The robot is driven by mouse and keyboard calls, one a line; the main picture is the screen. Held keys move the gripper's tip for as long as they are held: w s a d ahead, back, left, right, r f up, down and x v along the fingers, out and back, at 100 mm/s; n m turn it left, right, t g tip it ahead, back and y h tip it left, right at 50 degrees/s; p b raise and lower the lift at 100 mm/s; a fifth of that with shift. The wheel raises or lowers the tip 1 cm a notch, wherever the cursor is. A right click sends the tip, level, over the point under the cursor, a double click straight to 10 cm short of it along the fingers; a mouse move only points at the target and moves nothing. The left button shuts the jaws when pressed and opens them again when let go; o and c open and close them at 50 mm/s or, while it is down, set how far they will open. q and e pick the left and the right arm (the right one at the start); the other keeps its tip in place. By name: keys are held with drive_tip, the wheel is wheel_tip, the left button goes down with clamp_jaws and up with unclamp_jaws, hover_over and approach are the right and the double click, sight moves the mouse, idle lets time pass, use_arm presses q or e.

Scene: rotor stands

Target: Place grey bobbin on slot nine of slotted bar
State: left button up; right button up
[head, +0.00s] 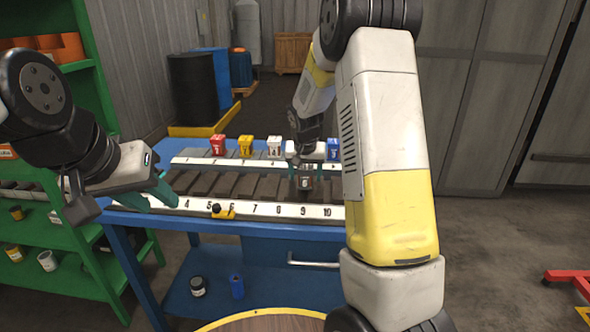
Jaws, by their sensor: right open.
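The grey bobbin (305,181) has a dark label and stands upright on the slotted bar (265,211), in line with the printed 9. My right gripper (306,168) is right above and around it, its teal fingers open on either side. Whether the bobbin is fully down in the slot I cannot tell. My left gripper (158,196) hangs at the bar's left end, away from the bobbin; its finger gap is not clear.
Red (217,146), yellow (245,146), white (274,147) and blue (333,149) blocks stand on the back strip. Green shelves (95,65) stand at the left. My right arm hides the bar's right end.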

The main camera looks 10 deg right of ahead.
drive_tip(key=shift+r, duration=0.1)
drive_tip(key=v, duration=1.2)
drive_tip(key=s+a+r+n+t+y, duration=0.1)
drive_tip(key=s+r+n, duration=0.1)
drive_tip(key=s, duration=1.2)
drive_tip(key=s+a+r+n+t+y, duration=0.1)
drive_tip(key=s+r, duration=0.4)
drive_tip(key=s, duration=1)
drive_tip(key=shift+a+n+y, duration=0.4)
drive_tip(key=shift+a+y, duration=0.3)
drive_tip(key=shift+a, duration=0.1)
